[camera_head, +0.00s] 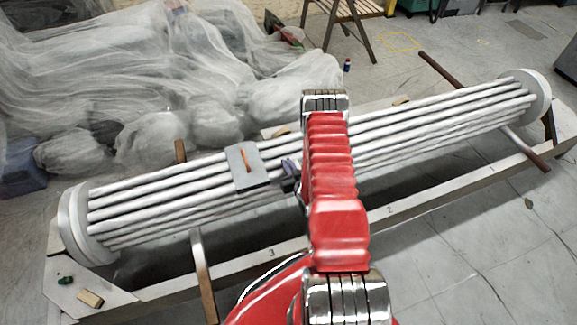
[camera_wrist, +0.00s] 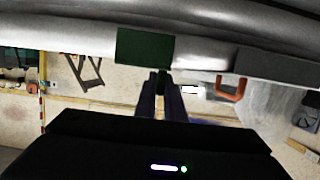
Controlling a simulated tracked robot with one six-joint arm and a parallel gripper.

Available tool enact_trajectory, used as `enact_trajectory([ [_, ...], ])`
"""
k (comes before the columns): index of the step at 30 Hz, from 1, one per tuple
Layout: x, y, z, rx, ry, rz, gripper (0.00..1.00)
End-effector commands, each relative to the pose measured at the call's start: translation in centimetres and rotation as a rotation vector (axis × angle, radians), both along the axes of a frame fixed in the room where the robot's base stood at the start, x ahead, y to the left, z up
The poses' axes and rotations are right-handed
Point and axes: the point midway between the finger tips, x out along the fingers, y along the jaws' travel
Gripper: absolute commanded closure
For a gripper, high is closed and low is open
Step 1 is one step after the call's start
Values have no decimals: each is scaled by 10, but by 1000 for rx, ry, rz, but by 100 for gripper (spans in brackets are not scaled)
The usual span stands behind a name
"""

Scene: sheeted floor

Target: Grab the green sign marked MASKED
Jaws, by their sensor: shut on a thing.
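In the wrist view a dark green sign (camera_wrist: 145,47) lies flat against the pale pipes, with a small dark green piece below its lower right part. My gripper (camera_wrist: 162,77) has its two fingertips closed on that small piece at the sign's edge. The sign still touches or nearly touches the pipes; I cannot tell which. I cannot read any marking on it. In the head view my red arm hides the sign, and only a dark purple part of my gripper shows left of the arm.
A grey plate (camera_head: 249,167) with an orange handle (camera_head: 246,160) sits on the bundle of pipes (camera_head: 420,115), left of my arm. The pipes lie on a wooden frame (camera_head: 400,205) with cross bars. Plastic sheeting (camera_head: 150,80) covers things behind.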

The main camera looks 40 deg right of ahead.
Motion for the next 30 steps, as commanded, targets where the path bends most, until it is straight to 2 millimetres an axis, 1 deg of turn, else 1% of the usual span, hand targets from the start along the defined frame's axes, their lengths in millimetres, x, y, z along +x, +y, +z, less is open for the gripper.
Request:
enact_trajectory([
  [5,1,0,17,-1,-2,0,100],
  [15,1,-1,67,-2,-3,0,100],
  [19,1,-1,82,-1,-3,0,100],
  [24,0,0,93,0,-1,0,100],
  [30,0,0,96,0,-1,0,100],
])
